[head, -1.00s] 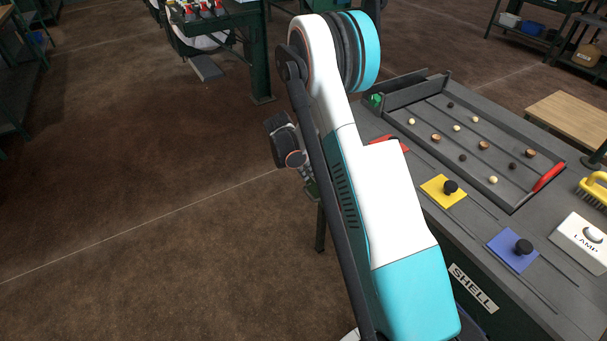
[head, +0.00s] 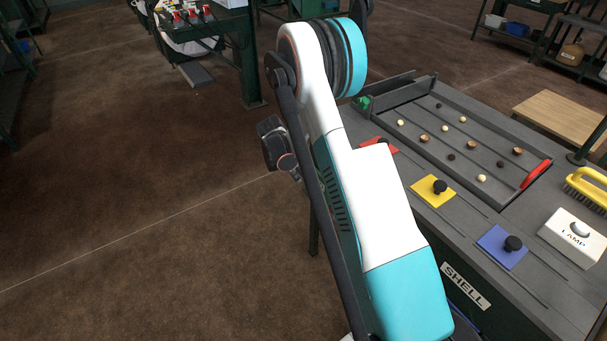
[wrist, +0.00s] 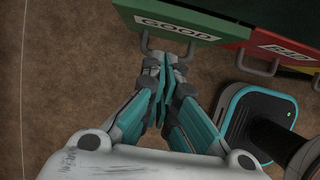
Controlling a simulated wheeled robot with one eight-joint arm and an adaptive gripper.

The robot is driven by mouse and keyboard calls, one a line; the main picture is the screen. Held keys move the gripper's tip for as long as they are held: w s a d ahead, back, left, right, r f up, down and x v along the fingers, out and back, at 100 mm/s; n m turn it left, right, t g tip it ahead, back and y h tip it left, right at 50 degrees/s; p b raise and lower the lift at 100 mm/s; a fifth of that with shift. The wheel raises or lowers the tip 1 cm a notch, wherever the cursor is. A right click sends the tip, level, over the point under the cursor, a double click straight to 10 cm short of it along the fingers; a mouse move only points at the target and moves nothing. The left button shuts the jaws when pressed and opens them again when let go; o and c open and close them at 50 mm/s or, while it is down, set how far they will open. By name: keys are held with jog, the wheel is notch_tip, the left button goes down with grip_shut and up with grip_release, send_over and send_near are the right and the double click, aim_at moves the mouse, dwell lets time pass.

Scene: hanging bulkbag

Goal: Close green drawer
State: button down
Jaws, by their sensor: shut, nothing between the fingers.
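The green drawer front (wrist: 205,33), with a white label reading GOOD, shows at the top of the wrist view. Its grey bar handle (wrist: 147,44) hangs off the front edge. My gripper (wrist: 165,64) is shut and empty, with its fingertips at the handle; whether they touch it I cannot tell. A dark area shows behind the green front. In the head view the green drawer and my fingertips are not visible, and my arm crosses the middle of the picture.
A red drawer front (wrist: 275,50) labelled BAD, with its own handle (wrist: 258,66), is right of the green one. The grey sorting table (head: 460,205) carries red, yellow (head: 425,194) and blue (head: 492,252) sliders. Brown floor (head: 130,220) left of the table is clear.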

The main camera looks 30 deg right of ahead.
jog(key=a+p+v, duration=0.1)
jog(key=p+v, duration=0.3)
jog(key=v, duration=0.6)
jog(key=shift+a+f, duration=0.25)
jog(key=shift+a, duration=0.05)
jog(key=c, duration=2.1)
grip_release()
jog(key=shift+a+r, duration=0.1)
jog(key=shift+r, duration=0.1)
jog(key=shift+c, duration=0.2)
jog(key=o, duration=0.5)
jog(key=shift+c, duration=0.2)
jog(key=m+y, duration=0.2)
jog(key=m, duration=1.6)
send_near(308, 195)
jog(key=b+x, duration=0.4)
jog(key=x, duration=0.4)
jog(key=shift+r, duration=0.1)
